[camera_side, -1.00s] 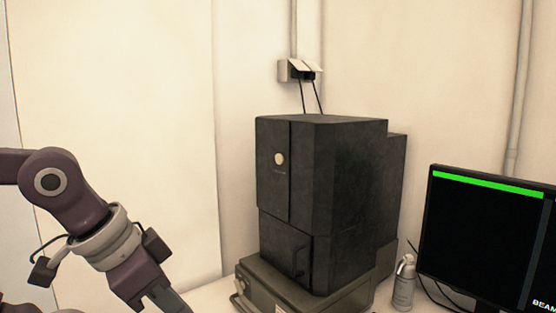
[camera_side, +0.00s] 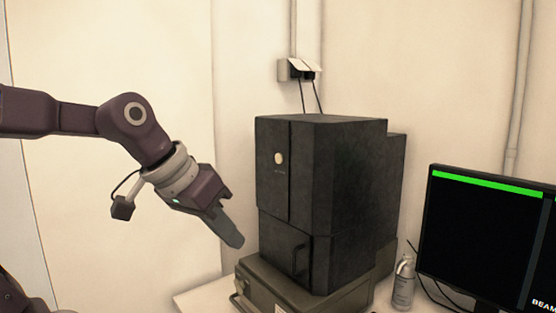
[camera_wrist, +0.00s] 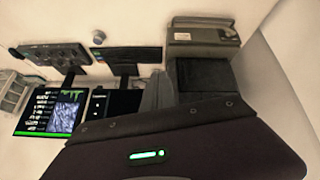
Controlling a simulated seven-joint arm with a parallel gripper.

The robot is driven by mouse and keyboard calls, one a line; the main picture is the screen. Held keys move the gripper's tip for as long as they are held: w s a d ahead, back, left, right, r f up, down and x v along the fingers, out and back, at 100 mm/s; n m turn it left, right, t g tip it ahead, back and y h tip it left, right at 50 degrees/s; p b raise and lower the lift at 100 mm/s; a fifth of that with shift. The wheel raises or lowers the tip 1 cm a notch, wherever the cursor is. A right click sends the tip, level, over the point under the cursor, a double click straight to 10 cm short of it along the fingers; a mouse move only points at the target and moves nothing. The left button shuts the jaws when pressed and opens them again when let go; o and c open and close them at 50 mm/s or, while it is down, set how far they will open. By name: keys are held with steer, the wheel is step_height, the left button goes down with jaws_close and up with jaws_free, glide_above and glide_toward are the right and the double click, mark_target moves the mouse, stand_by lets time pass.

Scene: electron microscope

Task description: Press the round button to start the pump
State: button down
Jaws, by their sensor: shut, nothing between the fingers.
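The round button (camera_side: 278,158) is a small pale disc on the upper front of a tall black cabinet (camera_side: 352,180). My gripper (camera_side: 232,240) is shut and empty. In the side view it points down and to the right, left of the cabinet's front and lower than the button. A gap shows between the fingertips and the cabinet in the picture. In the wrist view my gripper's dark body with a green light fills the bottom. I cannot make out the button there.
The cabinet stands on a grey-green base unit (camera_side: 278,292) on a pale table. To its right are a spray bottle (camera_side: 404,283) and a monitor (camera_side: 485,235) with a green bar. Cables run up to a wall socket (camera_side: 300,69). Open air lies left of the cabinet.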

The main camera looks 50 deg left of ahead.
mark_target(279, 158)
steer(key=w+a+r+n+t+y, duration=0.1)
steer(key=w+a+r+n, duration=0.1)
steer(key=w+a, duration=0.4)
steer(key=w+a+r+n+t+y, duration=0.1)
steer(key=w+a+r, duration=0.3)
steer(key=a, duration=0.9)
steer(key=shift+w+a+r+n+y, duration=0.15)
steer(key=shift+w+r+n+y, duration=0.25)
steer(key=shift+w+n, duration=0.6)
steer(key=shift+w, duration=0.2)
steer(key=w, duration=0.8)
steer(key=shift+w, duration=0.35)
steer(key=shift+w, duration=0.4)
